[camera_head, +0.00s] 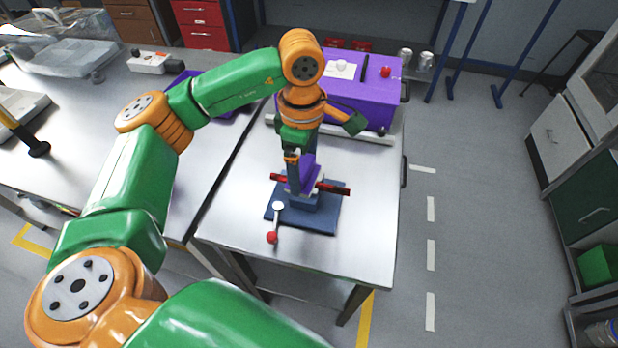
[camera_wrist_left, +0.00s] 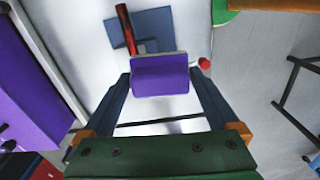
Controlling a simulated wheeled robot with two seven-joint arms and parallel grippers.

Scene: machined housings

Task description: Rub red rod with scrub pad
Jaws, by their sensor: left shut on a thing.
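The red rod (camera_head: 335,189) lies level across the blue vise (camera_head: 331,217) on the metal table. One end of the rod (camera_wrist_left: 124,22) also shows in the left wrist view. The purple scrub pad (camera_head: 305,176) hangs at the rod's middle, hiding part of it; I cannot tell whether they touch. My left gripper (camera_head: 298,178) points down, shut on the pad; the left wrist view shows the pad (camera_wrist_left: 160,76) between its fingers. The vise's lever with red knob (camera_head: 272,238) is at its front left. My right gripper is not in view.
A purple machine box (camera_head: 365,98) stands at the back of the table (camera_head: 370,240). A second table (camera_head: 90,120) on the left holds a clear bin (camera_head: 75,45) and a power strip (camera_head: 150,62). The table's right side is clear.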

